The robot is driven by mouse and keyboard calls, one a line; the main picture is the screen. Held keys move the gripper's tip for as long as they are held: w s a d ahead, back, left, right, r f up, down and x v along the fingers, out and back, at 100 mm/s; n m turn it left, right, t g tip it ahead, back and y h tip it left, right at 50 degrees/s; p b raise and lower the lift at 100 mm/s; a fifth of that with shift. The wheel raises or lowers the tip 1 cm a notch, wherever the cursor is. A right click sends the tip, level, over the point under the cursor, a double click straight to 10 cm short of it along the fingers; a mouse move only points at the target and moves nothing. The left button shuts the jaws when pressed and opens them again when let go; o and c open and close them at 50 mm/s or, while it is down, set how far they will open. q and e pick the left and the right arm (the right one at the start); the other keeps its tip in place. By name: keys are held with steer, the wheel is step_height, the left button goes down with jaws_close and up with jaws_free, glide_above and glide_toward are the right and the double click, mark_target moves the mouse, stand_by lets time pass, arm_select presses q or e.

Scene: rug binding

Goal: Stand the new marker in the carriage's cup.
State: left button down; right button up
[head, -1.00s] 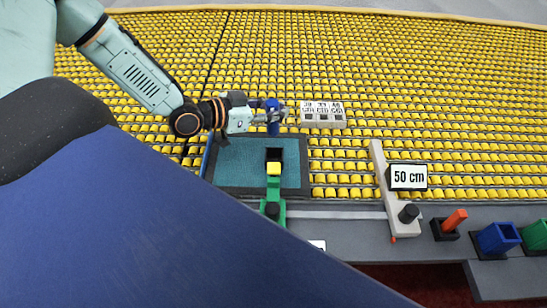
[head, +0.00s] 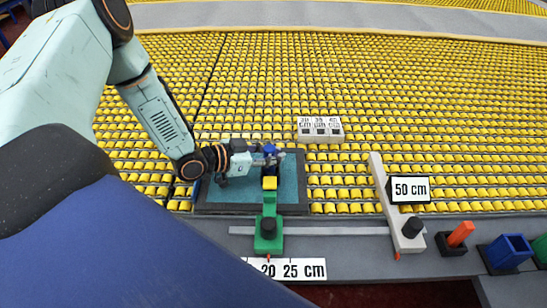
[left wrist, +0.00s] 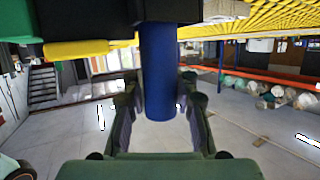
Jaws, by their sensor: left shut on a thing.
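My left gripper (head: 270,156) is shut on the blue marker (head: 270,149), above the teal mat (head: 225,199). The green carriage (head: 268,228) stands at the near edge of the mat, with a yellow block (head: 269,183) on its arm. The black cup at the arm's far end is mostly hidden by gripper and marker. In the left wrist view the blue marker (left wrist: 158,85) stands between the fingers, and one end meets a black block (left wrist: 88,18). I cannot tell how far the marker is inside the cup. My right gripper is out of view.
A pale block with number labels (head: 320,130) sits on the yellow rollers behind. To the right are a grey stop with a "50 cm" sign (head: 408,190), an orange piece (head: 461,233) in a black holder and a blue bin (head: 508,252). A ruler (head: 292,269) lies in front.

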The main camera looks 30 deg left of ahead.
arm_select(q)
steer(key=shift+w+a+f, duration=0.1)
steer(key=shift+a+f, duration=0.1)
steer(key=shift+d+f, duration=0.1)
steer(key=shift+d, duration=0.2)
steer(key=c, duration=1.6)
jaws_free()
steer(key=o, duration=0.6)
steer(key=shift+a+f, duration=0.1)
steer(key=shift+a, duration=0.1)
steer(key=shift+c, duration=0.2)
steer(key=shift+d, duration=0.15)
